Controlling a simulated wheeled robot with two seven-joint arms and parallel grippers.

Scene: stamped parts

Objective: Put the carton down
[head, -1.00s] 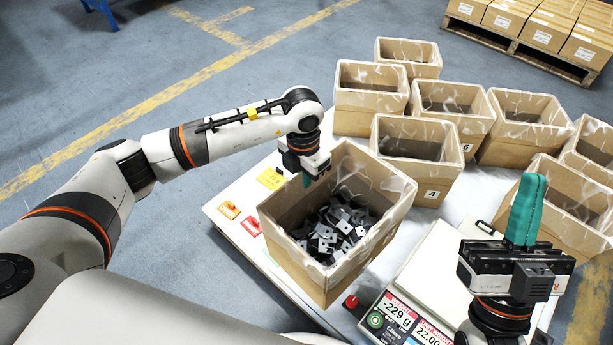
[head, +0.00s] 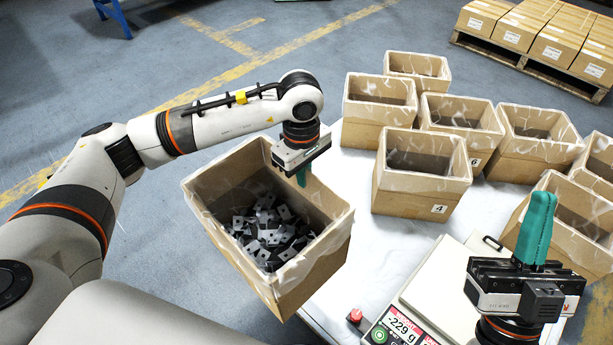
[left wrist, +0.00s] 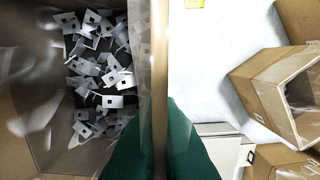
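The carton (head: 310,270) is an open brown box with a clear liner, part filled with grey stamped metal parts (head: 265,230). It is tilted and hangs over the table's left edge in the head view. In the left wrist view both green fingers (left wrist: 165,140) sit on either side of the carton's wall (left wrist: 160,75), and the parts (left wrist: 100,65) show to the left. My right gripper (head: 537,230) points up at the right, its teal fingers together with nothing between them.
Several open lined cartons, one marked 4 (head: 420,185), stand at the back and right of the white table (head: 345,200). A scale (head: 440,290) reading -229 g and a red button (head: 355,315) are at the front. A pallet of closed boxes (head: 545,40) stands behind.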

